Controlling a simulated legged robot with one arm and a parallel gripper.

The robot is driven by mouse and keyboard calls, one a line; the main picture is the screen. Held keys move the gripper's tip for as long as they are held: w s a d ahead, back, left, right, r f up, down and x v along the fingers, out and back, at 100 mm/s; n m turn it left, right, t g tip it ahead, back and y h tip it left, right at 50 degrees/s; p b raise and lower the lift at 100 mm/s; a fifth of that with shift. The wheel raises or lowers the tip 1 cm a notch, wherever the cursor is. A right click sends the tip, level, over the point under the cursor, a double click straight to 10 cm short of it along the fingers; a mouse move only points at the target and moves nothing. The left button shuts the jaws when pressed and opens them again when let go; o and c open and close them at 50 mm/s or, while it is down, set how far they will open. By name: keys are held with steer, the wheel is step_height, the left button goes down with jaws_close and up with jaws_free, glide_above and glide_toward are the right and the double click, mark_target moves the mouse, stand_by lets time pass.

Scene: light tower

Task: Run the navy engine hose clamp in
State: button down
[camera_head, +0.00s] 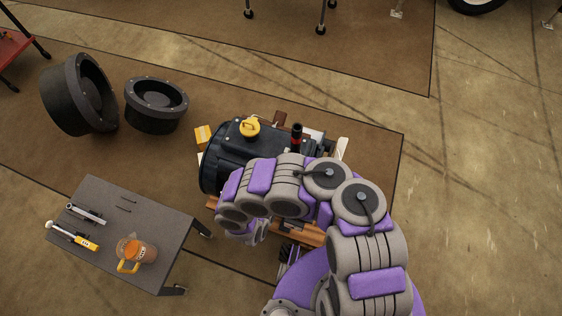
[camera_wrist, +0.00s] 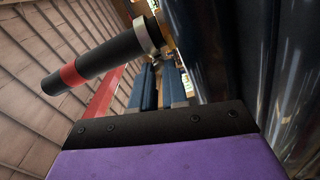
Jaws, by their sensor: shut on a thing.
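The navy engine (camera_head: 228,150) with a yellow cap lies on a wooden support in the head view. A black hose (camera_head: 296,140) with a red band stands up from it. In the wrist view the hose (camera_wrist: 105,56) crosses the upper left, and a pale metal hose clamp (camera_wrist: 149,36) rings its end beside the dark blue engine wall (camera_wrist: 205,50). My gripper (camera_wrist: 160,72) has its two blue fingers just below the clamp and is shut on part of it; the exact contact is small and unclear. In the head view my arm hides the gripper.

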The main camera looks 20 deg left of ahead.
steer(key=shift+s+f, duration=0.1)
steer(key=shift+f, duration=0.2)
steer(key=c, duration=1.4)
jaws_free()
steer(key=shift+r, duration=0.1)
steer(key=s+p, duration=0.1)
steer(key=s, duration=0.4)
steer(key=s+a, duration=0.1)
steer(key=s, duration=0.5)
steer(key=s+p, duration=0.1)
steer(key=s, duration=0.5)
steer(key=shift+s+a+p, duration=0.1)
steer(key=shift+a+p, duration=0.1)
steer(key=shift+p, duration=0.15)
